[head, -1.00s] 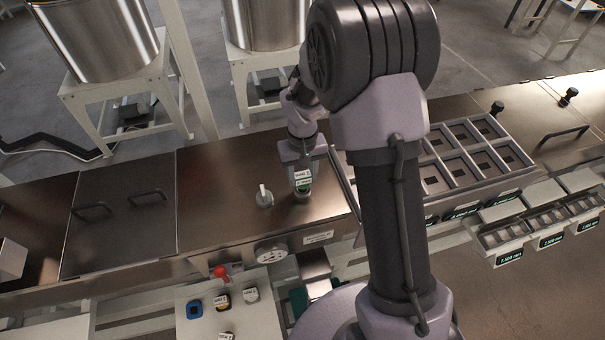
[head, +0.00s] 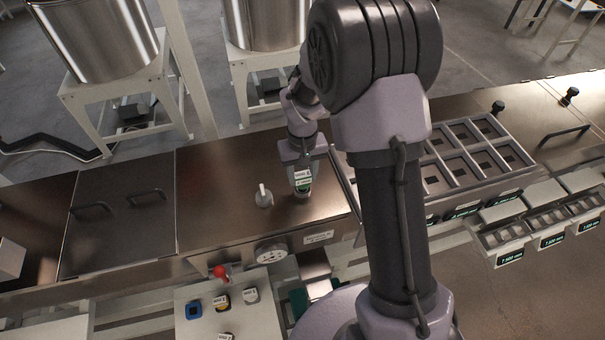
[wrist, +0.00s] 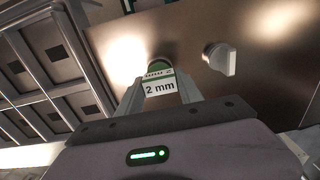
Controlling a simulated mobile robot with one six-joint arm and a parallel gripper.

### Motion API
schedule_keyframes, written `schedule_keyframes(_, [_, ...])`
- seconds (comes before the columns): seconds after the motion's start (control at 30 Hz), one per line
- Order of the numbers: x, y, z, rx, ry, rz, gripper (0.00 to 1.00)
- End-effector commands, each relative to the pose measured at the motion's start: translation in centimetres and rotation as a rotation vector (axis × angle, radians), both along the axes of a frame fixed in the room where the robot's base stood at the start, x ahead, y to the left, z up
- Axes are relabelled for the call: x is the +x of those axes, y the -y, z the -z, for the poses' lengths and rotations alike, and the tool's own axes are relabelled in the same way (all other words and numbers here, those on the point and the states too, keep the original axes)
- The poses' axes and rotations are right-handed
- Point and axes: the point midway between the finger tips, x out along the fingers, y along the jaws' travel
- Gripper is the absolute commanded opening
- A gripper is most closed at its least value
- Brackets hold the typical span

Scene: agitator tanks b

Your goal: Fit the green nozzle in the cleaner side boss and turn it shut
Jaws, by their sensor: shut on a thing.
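The green nozzle (head: 304,185) has a white label, which reads "2 mm" in the wrist view (wrist: 160,87). My gripper (head: 302,168) points down over the steel top of the cleaner (head: 225,195) and is shut on the nozzle. In the wrist view, its fingers (wrist: 160,98) stand on both sides of the label. The nozzle's far end meets a small round grey fitting on the steel, which looks like the boss. The nozzle and fingers hide most of it, so I cannot tell how deep the nozzle sits.
A grey knob (head: 264,196) stands on the steel just left of the nozzle. A round dial (head: 270,252) is on the front face. A compartment tray (head: 470,160) lies right.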

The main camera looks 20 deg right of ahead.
Motion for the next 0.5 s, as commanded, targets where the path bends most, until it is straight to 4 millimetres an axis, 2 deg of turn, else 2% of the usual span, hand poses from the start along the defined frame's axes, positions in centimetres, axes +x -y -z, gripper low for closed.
schedule_keyframes(0.5, [0.0, 0.0, 1.7, 0.0, 0.0, 0.0, 0.03])
